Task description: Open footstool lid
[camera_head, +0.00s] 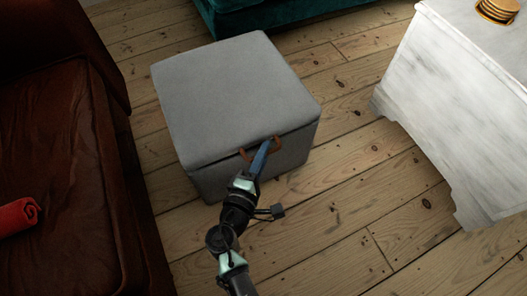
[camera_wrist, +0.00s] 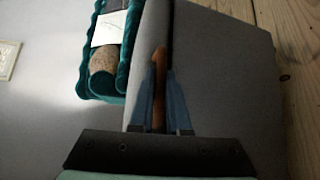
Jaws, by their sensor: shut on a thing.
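The grey footstool (camera_head: 210,185) stands on the floor with its flat lid (camera_head: 230,90) on top. The lid looks level and down; a dark seam runs below its edge, and I cannot tell whether there is a slight gap. A brown loop handle (camera_head: 276,144) is on the lid's front edge. My gripper (camera_head: 264,148) is at the handle, with its blue fingers shut on it. In the wrist view, the brown handle (camera_wrist: 159,85) lies between the fingers (camera_wrist: 160,100), and the footstool's grey front (camera_wrist: 225,75) fills the right of the dark seam.
A brown leather sofa (camera_head: 60,150) with a red rolled cloth (camera_head: 17,216) is close on the left. A white cabinet (camera_head: 450,110) stands on the right. A teal sofa (camera_head: 275,18) is behind the footstool. Bare floorboards (camera_head: 340,220) lie free at front right.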

